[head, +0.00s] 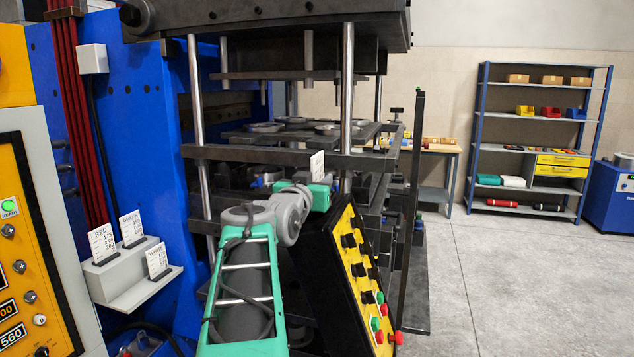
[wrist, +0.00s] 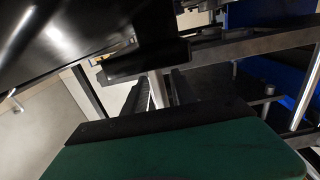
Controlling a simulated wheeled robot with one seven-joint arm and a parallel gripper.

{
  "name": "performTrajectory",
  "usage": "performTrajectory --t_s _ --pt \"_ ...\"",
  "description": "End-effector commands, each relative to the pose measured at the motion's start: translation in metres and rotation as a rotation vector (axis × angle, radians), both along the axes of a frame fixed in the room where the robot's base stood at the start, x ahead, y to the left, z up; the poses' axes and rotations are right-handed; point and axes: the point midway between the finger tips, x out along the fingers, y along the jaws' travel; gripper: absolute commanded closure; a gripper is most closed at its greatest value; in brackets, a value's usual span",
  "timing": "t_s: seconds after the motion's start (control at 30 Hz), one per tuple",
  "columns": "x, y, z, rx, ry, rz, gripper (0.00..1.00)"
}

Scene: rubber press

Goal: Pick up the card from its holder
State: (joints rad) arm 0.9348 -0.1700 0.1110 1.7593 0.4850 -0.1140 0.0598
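Three white printed cards stand in a grey stepped holder (head: 128,284) at the left in the head view. The card at the left (head: 103,243) reads RED. A second card (head: 132,227) stands behind to its right, and a third card (head: 158,260) sits lower at the front. In the wrist view only a green and black body, likely my gripper's, fills the bottom. No card shows there.
The black and yellow control panel (head: 357,258) stands close beside my arm. The press's dark plates and posts (head: 290,154) rise behind it. A small white plate (head: 317,166) shows above my arm. A shelf (head: 537,140) stands far right, with clear floor before it.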

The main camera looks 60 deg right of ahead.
Motion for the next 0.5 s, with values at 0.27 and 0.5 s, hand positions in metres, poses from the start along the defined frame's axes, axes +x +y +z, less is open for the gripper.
performTrajectory --t_s 0.27,0.5 --pt "0.0017 -0.0034 -0.0011 -0.001 -0.001 0.003 0.71" --pt "0.0017 -0.0031 -0.0010 -0.001 0.000 0.003 0.90"
